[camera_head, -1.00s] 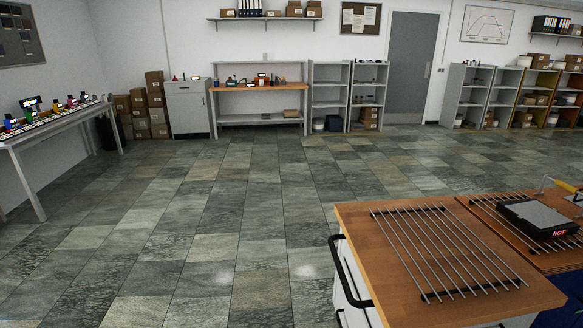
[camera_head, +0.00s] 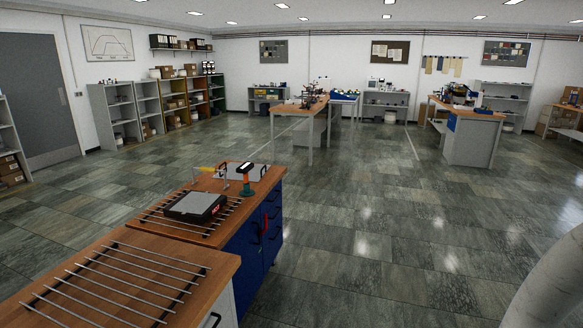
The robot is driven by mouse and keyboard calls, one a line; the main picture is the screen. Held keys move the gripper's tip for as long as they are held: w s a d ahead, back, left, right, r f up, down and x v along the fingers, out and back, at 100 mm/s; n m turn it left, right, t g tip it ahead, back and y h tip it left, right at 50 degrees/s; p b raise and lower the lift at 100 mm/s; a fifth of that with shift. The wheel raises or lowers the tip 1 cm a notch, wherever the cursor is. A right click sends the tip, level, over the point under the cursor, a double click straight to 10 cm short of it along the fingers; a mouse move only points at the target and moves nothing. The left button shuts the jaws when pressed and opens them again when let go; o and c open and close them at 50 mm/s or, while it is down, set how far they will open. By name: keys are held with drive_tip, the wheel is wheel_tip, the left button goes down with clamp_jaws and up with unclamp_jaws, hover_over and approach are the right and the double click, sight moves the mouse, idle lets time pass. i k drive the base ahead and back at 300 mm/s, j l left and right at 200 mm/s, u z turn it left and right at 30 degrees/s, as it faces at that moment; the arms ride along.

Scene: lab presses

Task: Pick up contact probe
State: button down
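I cannot make out a contact probe for certain in the head view. My gripper is not in view.
A bare wire rack (camera_head: 118,283) lies on the bench's near end. Blue drawers (camera_head: 262,228) face right. Open tiled floor (camera_head: 370,230) lies to the right. Farther back stand a long workbench (camera_head: 300,106), a right-hand bench (camera_head: 470,140) and wall shelves (camera_head: 175,105).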

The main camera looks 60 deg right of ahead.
sight(244, 169)
drive_tip(key=z, duration=1.05)
